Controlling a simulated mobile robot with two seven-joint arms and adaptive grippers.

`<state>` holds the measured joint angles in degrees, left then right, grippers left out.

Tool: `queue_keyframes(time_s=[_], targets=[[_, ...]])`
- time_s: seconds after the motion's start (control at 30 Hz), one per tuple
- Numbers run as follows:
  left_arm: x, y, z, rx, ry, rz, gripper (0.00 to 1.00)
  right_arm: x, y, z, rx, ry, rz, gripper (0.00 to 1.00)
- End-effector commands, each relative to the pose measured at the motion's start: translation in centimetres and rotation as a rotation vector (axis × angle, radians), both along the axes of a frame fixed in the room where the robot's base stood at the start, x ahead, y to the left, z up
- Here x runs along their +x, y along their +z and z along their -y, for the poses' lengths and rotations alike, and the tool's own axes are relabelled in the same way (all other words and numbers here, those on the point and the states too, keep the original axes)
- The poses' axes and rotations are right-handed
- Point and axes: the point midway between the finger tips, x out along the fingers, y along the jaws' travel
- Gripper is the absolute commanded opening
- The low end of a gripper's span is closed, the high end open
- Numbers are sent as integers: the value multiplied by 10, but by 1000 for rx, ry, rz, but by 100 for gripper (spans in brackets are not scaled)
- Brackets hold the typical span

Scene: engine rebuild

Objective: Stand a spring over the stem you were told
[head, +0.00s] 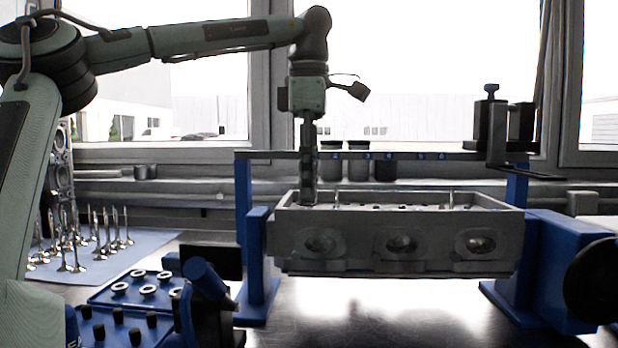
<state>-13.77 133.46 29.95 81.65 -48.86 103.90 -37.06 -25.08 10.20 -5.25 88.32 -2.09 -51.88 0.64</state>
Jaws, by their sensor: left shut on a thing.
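The grey cylinder head (390,240) is held level in a blue stand. Thin valve stems show above its top edge, one near the left (337,197) and one farther right (450,198). My left gripper (308,196) points straight down at the left end of the head, its tips at or just behind the front rim. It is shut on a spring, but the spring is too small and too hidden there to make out. I cannot tell whether the spring surrounds a stem. My right gripper is not in view.
A numbered rail (400,155) runs behind the head, with a dark clamp (495,130) at its right. Blue trays (140,290) with rings and dark caps lie at lower left. Several valves (75,240) stand on a light blue mat (150,243). Dark jars (358,164) stand behind.

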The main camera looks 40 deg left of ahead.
Motion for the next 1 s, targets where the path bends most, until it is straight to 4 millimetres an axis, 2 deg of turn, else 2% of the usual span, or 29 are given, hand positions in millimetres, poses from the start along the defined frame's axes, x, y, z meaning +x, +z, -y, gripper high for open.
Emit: queue_keyframes(time_s=[0.87, 0.9, 1.0], targets=[[0, -13, 0, -1, 0, 1, 0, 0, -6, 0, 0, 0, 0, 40], [0, -13, 0, -1, 0, 1, 25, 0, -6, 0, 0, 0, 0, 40], [0, -13, 0, -1, 0, 1, 38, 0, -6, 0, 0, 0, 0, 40]])
